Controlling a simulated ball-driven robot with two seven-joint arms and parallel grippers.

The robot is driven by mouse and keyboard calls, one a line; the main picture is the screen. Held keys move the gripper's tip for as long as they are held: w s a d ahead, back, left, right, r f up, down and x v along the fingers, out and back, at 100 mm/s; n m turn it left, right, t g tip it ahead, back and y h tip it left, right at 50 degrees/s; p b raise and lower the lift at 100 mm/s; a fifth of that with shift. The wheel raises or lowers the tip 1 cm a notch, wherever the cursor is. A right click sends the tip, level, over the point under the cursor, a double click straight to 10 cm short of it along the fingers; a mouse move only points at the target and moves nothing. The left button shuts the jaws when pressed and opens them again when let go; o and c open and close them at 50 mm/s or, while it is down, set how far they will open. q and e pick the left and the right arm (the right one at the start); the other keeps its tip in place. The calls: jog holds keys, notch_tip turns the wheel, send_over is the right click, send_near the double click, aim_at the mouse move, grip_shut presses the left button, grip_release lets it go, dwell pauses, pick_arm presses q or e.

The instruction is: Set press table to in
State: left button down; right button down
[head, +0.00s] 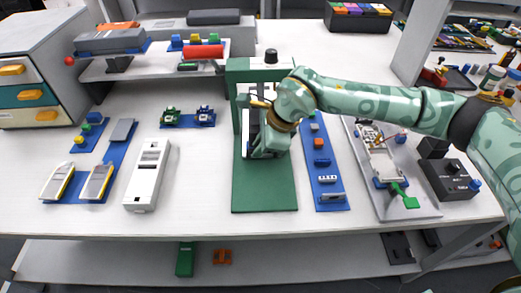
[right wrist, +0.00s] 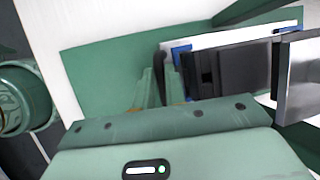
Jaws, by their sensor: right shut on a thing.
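The green press (head: 240,68) stands at the middle of the bench, with its flat green base plate (head: 264,195) reaching toward the front edge. My right gripper (head: 262,150) is low at the front of the press frame, over the back of the base plate. In the right wrist view, my right gripper's green fingers (right wrist: 158,88) are shut at the near end of the press table (right wrist: 225,38), a pale slab with blue and dark parts on it. The exact grip spot is mostly hidden by the gripper body. My left gripper is out of view.
A blue strip with small parts (head: 330,197) lies right of the base plate. Further right is a grey tray (head: 420,208) with a white fixture, beside a black control box (head: 450,180). A white device (head: 148,175) lies left. The bench between it and the press is clear.

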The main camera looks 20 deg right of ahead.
jog(key=w, duration=0.2)
jog(key=shift+w+d+f, duration=0.1)
jog(key=shift+w+d, duration=0.3)
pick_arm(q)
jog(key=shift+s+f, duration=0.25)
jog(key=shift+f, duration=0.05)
pick_arm(e)
jog(key=shift+d+r, duration=0.1)
jog(key=shift+r, duration=0.1)
jog(key=c, duration=1.7)
grip_release()
jog(key=shift+w, duration=0.1)
jog(key=shift+c, duration=0.2)
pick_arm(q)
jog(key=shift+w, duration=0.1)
